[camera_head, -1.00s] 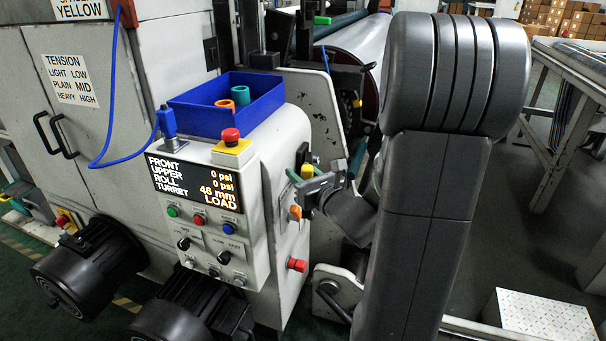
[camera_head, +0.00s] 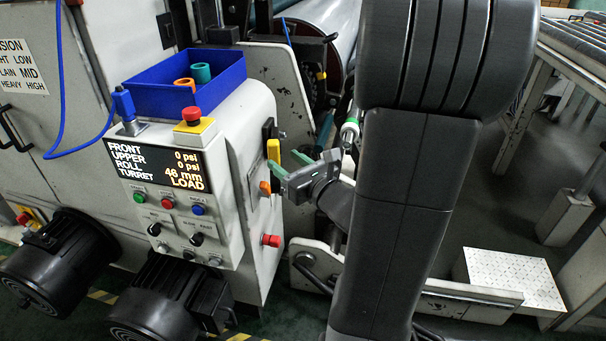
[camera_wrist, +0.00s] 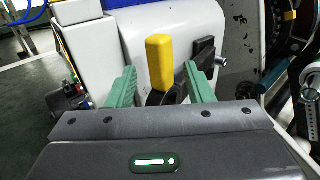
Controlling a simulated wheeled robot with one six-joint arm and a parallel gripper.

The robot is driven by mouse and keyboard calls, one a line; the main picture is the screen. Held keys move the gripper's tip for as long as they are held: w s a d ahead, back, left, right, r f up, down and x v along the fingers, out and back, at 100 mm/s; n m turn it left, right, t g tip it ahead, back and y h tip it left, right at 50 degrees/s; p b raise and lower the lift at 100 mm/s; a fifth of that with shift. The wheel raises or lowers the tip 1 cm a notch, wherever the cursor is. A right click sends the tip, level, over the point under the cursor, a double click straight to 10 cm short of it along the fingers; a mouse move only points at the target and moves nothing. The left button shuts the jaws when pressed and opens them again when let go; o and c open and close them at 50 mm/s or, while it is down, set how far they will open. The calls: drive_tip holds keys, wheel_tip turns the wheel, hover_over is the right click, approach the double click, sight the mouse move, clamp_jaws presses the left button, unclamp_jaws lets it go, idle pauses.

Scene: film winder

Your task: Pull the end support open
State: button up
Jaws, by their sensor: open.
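A yellow lever handle (camera_head: 273,151) stands upright on the right side of the white control housing. It also shows in the wrist view (camera_wrist: 160,60), on a dark pivot, appearing between my two green fingers. My gripper (camera_head: 277,174) is open, its fingers pointing at the housing side just by the handle. In the wrist view my gripper (camera_wrist: 160,74) has a finger on each side of the handle, with gaps showing and no clear contact. I cannot tell which part is the end support; my arm covers much of the machine's right side in the head view.
An orange knob (camera_head: 265,188) and a red knob (camera_head: 271,240) stick out below the handle. A blue bin (camera_head: 187,83) and a red stop button (camera_head: 193,113) top the housing. A white roll (camera_head: 325,30) lies behind. A white patterned block (camera_head: 512,279) is at lower right.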

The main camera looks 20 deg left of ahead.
sight(268, 148)
drive_tip(key=shift+v, duration=2.9)
drive_tip(key=shift+a, duration=0.1)
drive_tip(key=x, duration=1.3)
drive_tip(key=shift+w+a, duration=0.2)
drive_tip(key=shift+a, duration=0.05)
